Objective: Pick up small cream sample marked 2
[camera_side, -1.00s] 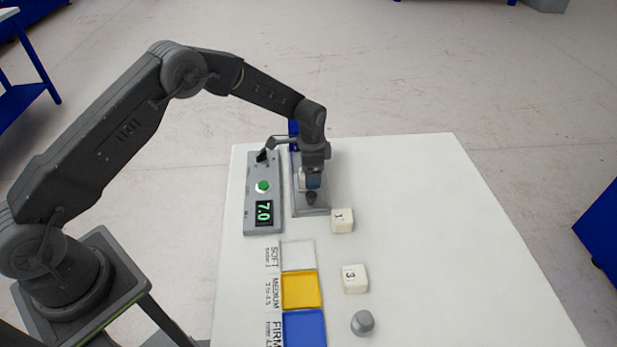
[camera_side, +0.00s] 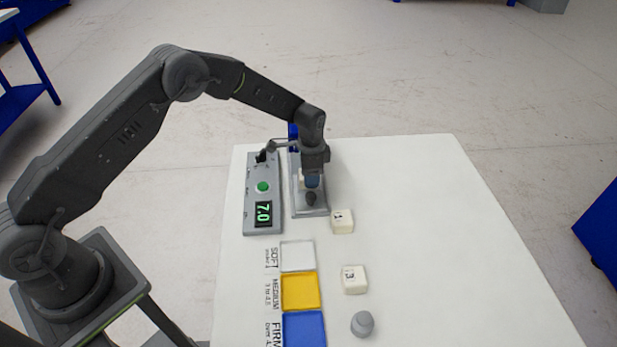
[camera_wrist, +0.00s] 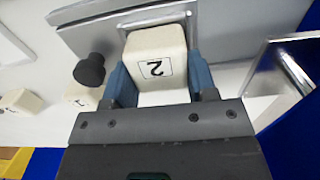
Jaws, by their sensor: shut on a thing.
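The small cream sample marked 2 (camera_wrist: 157,48) sits between the two blue fingers of my gripper (camera_wrist: 160,85) in the wrist view. Both fingers press against its sides, and the 2 faces the camera. In the side view my gripper (camera_side: 312,181) is low over the grey test stand (camera_side: 311,212) at the table's far left, and the sample is mostly hidden there. I cannot tell whether the sample still touches the stand.
A dark knob (camera_side: 311,198) is close in front of my gripper. The grey panel (camera_side: 262,184) reads 7.0. Samples 1 (camera_side: 343,221) and 3 (camera_side: 354,279), white (camera_side: 297,256), yellow (camera_side: 300,292) and blue (camera_side: 304,329) trays and a grey knob (camera_side: 362,324) are nearer. The table's right is clear.

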